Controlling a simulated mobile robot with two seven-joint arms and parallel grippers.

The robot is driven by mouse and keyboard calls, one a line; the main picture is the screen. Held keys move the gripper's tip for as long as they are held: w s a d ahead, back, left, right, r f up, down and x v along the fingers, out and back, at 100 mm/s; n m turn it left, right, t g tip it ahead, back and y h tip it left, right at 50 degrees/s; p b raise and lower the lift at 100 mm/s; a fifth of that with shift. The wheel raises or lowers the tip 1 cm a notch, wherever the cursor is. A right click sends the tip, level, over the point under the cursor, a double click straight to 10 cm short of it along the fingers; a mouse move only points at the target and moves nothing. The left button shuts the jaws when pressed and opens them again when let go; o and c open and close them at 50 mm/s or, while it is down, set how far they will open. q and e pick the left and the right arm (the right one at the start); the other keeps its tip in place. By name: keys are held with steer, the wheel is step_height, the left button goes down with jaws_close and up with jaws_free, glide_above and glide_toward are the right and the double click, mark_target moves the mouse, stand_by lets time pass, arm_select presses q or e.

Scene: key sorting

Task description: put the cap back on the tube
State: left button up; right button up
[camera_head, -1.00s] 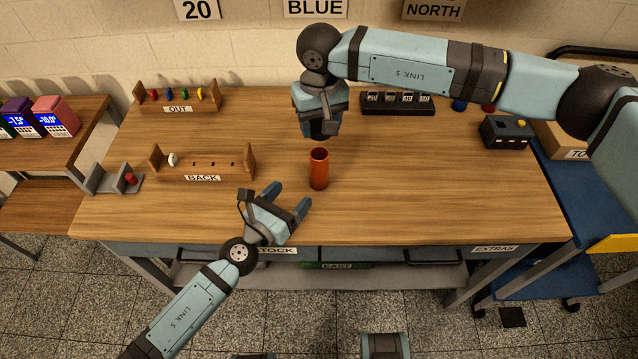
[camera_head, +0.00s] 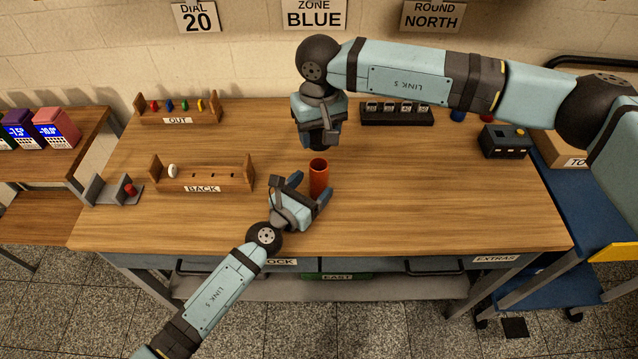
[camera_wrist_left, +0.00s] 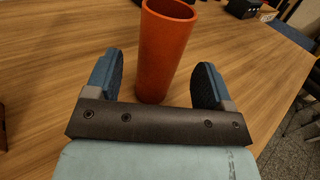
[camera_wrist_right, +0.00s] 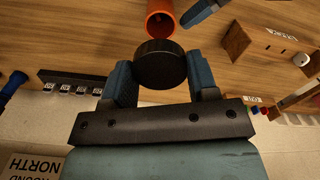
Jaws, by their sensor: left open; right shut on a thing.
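The orange tube (camera_head: 319,174) stands upright and open at the top on the table; it also shows in the left wrist view (camera_wrist_left: 165,50) and the right wrist view (camera_wrist_right: 163,20). My left gripper (camera_head: 311,188) is open, with its fingers to either side of the tube's near side; in the left wrist view its fingertips (camera_wrist_left: 156,78) are not touching the tube. My right gripper (camera_head: 320,140) is shut on the black round cap (camera_wrist_right: 160,64), held above and behind the tube. In the head view the cap is mostly hidden by the gripper.
The BACK rack (camera_head: 203,179) holds one white-topped key on the left. The OUT rack (camera_head: 178,114) holds several coloured keys. A black block with dials (camera_head: 397,116) and a dark box (camera_head: 505,141) stand at the right. The table's right front is clear.

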arm_select(q)
steer(key=shift+x, duration=2.35)
steer(key=c, duration=1.4)
steer(key=shift+o, duration=0.2)
arm_select(e)
glide_above(319, 160)
steer(key=s, duration=0.2)
steer(key=shift+f, duration=2.55)
steer(key=shift+f, duration=0.85)
arm_select(q)
jaws_close()
arm_select(e)
steer(key=shift+f, duration=0.6)
